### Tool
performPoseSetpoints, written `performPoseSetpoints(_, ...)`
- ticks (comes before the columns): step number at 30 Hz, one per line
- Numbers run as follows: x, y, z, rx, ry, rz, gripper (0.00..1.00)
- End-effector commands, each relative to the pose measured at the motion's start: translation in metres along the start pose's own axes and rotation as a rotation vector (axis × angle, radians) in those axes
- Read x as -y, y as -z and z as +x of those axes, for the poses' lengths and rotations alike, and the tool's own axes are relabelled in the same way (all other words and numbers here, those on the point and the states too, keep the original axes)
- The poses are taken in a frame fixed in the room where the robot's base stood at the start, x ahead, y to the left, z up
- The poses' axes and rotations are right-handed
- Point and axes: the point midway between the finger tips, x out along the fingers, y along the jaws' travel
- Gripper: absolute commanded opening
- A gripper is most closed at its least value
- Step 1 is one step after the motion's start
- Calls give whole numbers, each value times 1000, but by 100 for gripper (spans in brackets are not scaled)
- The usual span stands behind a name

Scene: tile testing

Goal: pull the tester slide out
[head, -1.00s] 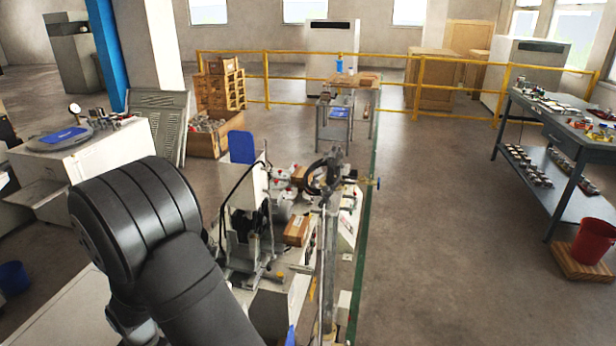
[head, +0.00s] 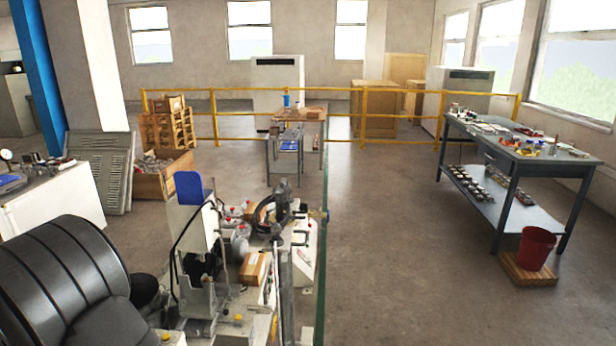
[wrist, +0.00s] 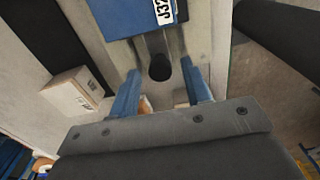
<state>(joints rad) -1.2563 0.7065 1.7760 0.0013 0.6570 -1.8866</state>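In the wrist view, a dark round knob (wrist: 160,68) stands on a grey metal channel, which looks like the tester slide (wrist: 200,38). A blue block (wrist: 132,14) with a white printed label lies just beyond it. My gripper (wrist: 160,75) has its two blue fingers apart, one on each side of the knob. A gap shows between the knob and each finger. In the head view, the testing machine (head: 200,262) stands at the lower middle. My dark arm fills the lower left there, and my gripper is hidden.
A small cardboard box (wrist: 75,95) lies left of my gripper in the wrist view. In the head view, a wooden block (head: 254,268) and a ring-shaped clamp (head: 270,213) crowd the machine's bench. Open floor lies to the right, before a red bucket (head: 536,248) and a grey table (head: 520,155).

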Motion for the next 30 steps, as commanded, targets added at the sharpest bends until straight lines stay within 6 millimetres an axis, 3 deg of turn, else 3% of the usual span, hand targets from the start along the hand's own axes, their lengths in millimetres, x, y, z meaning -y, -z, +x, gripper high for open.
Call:
performPoseSetpoints(10,0,-1,-4,0,1,0,44)
performPoseSetpoints(30,0,-1,-56,1,0,0,44)
